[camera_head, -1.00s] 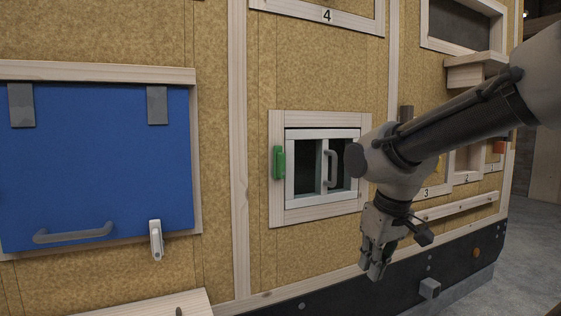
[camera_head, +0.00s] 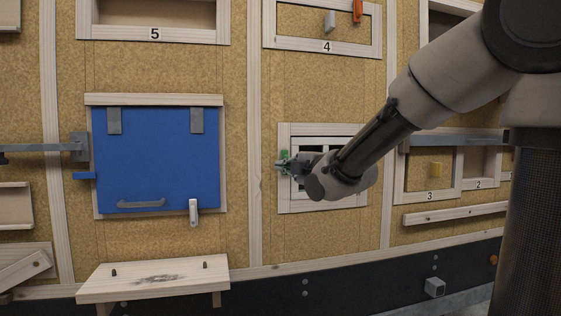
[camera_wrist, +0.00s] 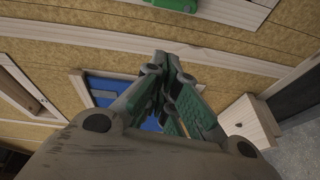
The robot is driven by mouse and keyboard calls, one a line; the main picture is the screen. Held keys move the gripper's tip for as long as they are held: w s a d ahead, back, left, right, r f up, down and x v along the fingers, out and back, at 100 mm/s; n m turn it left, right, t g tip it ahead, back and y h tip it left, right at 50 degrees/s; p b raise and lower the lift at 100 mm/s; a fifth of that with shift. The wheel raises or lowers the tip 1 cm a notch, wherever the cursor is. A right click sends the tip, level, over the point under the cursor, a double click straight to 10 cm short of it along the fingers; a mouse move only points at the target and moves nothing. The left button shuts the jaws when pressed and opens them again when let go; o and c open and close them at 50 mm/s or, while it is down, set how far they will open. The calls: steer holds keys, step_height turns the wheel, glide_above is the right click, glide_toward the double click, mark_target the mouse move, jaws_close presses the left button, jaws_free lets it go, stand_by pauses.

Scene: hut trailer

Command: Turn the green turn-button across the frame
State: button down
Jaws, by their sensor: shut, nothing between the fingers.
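The green turn-button (camera_head: 284,155) is on the left side of the small window's pale wooden frame (camera_head: 322,204). It is partly hidden by my gripper (camera_head: 283,166), so its angle is hard to tell. My gripper is shut and empty, with its tips over the left side of the frame at the button. In the wrist view the closed fingers (camera_wrist: 166,62) show green pads, and a green piece (camera_wrist: 174,4), likely the turn-button, shows at the top edge, apart from the fingertips. I cannot tell whether they touch. The window panes and handle are mostly hidden by my arm.
A blue hatch (camera_head: 155,155) with a grey handle and a pale latch (camera_head: 193,211) is to the left. A wooden shelf (camera_head: 152,279) juts out below it. Numbered frames, including 4 (camera_head: 327,47) and 3 (camera_head: 430,197), surround the window. A rail (camera_head: 455,213) is at lower right.

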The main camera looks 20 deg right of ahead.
mark_target(281, 158)
steer(key=shift+a+r+n+t, duration=0.1)
steer(key=shift+r+n+t, duration=0.2)
steer(key=shift+r+n, duration=0.35)
steer(key=shift+w, duration=0.15)
steer(key=shift+w+d+f, duration=0.1)
steer(key=shift+w+d, duration=0.1)
steer(key=shift+w, duration=2.1)
steer(key=shift+w+d, duration=0.15)
steer(key=shift+w, duration=2.15)
steer(key=shift+w+d, duration=0.1)
